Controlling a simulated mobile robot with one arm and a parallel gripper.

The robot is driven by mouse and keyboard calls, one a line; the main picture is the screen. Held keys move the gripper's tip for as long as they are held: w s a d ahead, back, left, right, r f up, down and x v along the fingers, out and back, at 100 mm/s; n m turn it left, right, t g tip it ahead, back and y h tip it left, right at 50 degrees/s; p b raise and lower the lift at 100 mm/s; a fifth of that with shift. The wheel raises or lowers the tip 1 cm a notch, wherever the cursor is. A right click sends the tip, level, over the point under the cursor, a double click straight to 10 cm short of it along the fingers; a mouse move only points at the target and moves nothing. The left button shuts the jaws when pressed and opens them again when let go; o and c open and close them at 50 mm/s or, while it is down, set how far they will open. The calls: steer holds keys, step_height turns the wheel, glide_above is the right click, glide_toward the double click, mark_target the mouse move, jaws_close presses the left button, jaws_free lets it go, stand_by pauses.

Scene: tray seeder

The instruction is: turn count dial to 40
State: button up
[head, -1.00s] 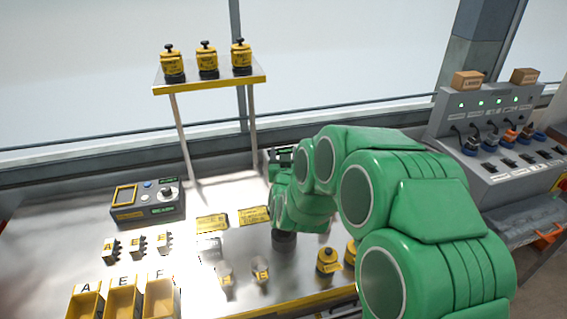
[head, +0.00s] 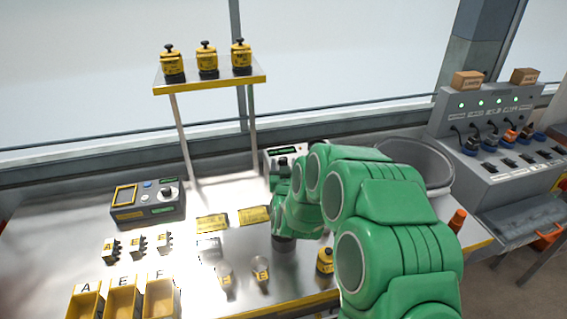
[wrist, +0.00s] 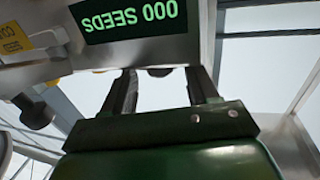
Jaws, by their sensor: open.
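A grey box with a green lettered display (head: 285,149) stands at the back of the bench, partly hidden by my green arm. In the wrist view a display (wrist: 130,17) reads "000 SEEDS" upside down. My gripper (wrist: 163,82) is open, its two dark fingers pointing at the panel below that display. A dark rounded part (wrist: 159,72) shows between the fingertips, mostly cut off by the panel edge; I cannot tell whether it is the count dial or whether the fingers touch it. A dark knob (wrist: 38,112) sits further left. In the head view my arm hides the fingertips.
A control box (head: 130,213) with its own knob (head: 167,193) stands at the left. A raised shelf (head: 210,84) carries three yellow-black jars. Yellow bins (head: 122,301) stand front left. A grey round bin (head: 440,165) and a switch console (head: 490,135) are at the right.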

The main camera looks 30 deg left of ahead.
steer(key=shift+x, duration=0.9)
steer(key=c, duration=1)
steer(key=shift+c, duration=0.2)
